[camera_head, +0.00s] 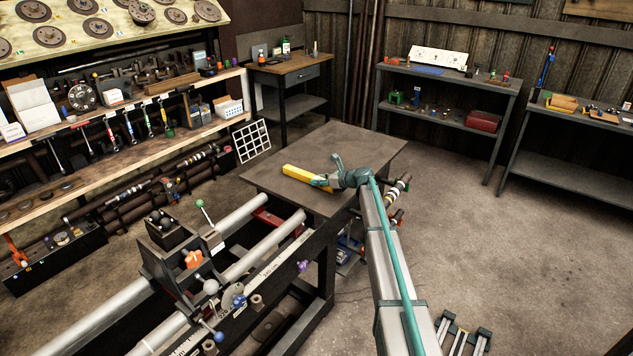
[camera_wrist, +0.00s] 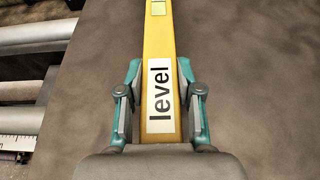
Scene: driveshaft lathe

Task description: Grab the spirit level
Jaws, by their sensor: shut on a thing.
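The spirit level is a long yellow bar (camera_wrist: 159,45) with a white label reading "level" and a pale vial window near the top of the wrist view. In the head view the yellow level (camera_head: 302,173) is over the brown table top, its left end sticking out from my gripper. My gripper (camera_wrist: 160,100) has one teal finger on each side of the level and is shut on it. In the head view my gripper (camera_head: 328,182) partly hides the level's right end. I cannot tell whether the level rests on the table or is just above it.
The brown table (camera_head: 365,145) is otherwise bare. A lathe bed with steel rails (camera_head: 245,215) stands in front and to the left. Shelves with tools (camera_head: 150,110) line the left wall. Workbenches (camera_head: 450,85) stand at the back. Floor at right is mostly open.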

